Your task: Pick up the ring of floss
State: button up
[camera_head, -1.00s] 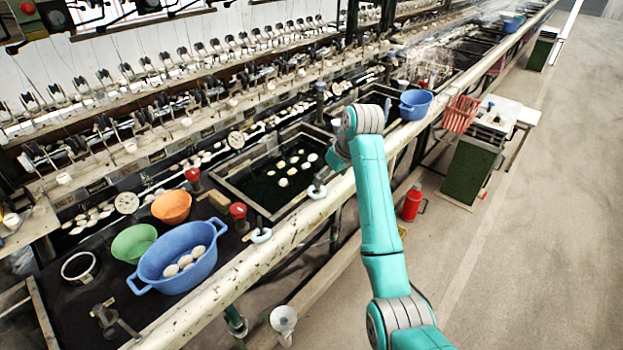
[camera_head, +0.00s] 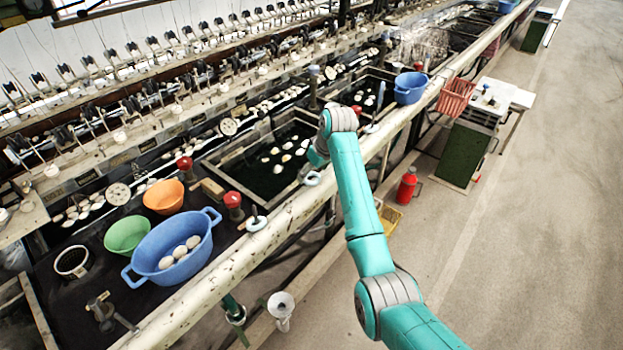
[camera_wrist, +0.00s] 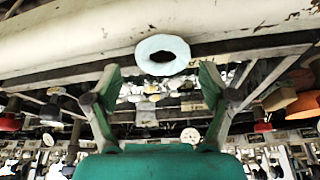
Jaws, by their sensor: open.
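A pale bluish-white ring of floss (camera_wrist: 162,55) shows in the wrist view, against the edge of the long pale beam. My gripper (camera_wrist: 160,72) is open and empty, its two green fingers on either side of the ring in the picture; I see no contact. In the head view a pale ring (camera_head: 312,178) lies at the beam's inner edge just below the end of my arm, which hides the fingers. A second pale ring (camera_head: 257,223) lies further left along the same edge.
The long pale beam (camera_head: 290,215) runs along the basins. A blue basin (camera_head: 150,265) with white cocoons, a green bowl (camera_head: 127,235) and an orange bowl (camera_head: 164,197) stand at left. Red-topped knobs (camera_head: 233,199) stand near the rings. The floor at right is open.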

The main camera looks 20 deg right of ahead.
jog(key=shift+w+f, duration=0.2)
jog(key=shift+f, duration=0.35)
jog(key=c, duration=0.7)
